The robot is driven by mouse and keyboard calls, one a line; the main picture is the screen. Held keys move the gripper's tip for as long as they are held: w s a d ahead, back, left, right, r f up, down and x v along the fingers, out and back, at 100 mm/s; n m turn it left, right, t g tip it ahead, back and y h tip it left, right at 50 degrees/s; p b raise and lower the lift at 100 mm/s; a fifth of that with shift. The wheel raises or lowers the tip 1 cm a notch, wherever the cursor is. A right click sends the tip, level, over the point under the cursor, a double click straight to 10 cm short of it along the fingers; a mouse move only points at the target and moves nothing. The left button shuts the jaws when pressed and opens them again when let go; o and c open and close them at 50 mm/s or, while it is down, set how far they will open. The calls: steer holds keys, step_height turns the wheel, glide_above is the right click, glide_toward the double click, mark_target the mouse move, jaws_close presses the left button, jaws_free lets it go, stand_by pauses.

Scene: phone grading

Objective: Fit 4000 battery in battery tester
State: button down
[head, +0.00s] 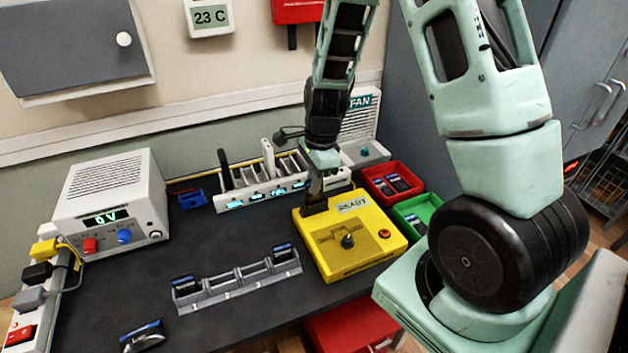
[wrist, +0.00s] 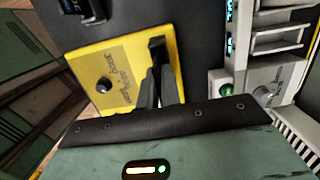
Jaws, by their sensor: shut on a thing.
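The battery tester (head: 365,262) is a yellow box with a knob, a red button and a label that seems to say READY; it also shows in the wrist view (wrist: 85,72). My gripper (head: 314,202) points down at the tester's back left corner, where a dark upright slot part stands. In the wrist view my gripper (wrist: 158,78) is shut on a dark, thin thing, likely the battery. The fingers mostly hide it, and its label cannot be read. I cannot tell how deep it sits in the tester.
A grey rack (head: 235,285) holds dark batteries at both ends. Another battery (head: 142,336) lies at the front edge. A white charger (head: 262,196) stands behind. A red bin (head: 373,171) and a green bin (head: 428,201) sit right of the tester. A power supply (head: 108,190) stands left.

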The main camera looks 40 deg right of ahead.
steer(key=shift+f+b, duration=0.35)
steer(key=shift+f, duration=0.3)
steer(key=shift+f, duration=0.2)
stand_by(0.4)
steer(key=c, duration=1.5)
jaws_free()
steer(key=r, duration=0.5)
steer(key=d+r, duration=0.1)
steer(key=r, duration=0.5)
steer(key=d+r, duration=0.1)
steer(key=r, duration=0.5)
steer(key=shift+s+r+p, duration=0.1)
steer(key=shift+s+p, duration=0.2)
steer(key=shift+p, duration=0.05)
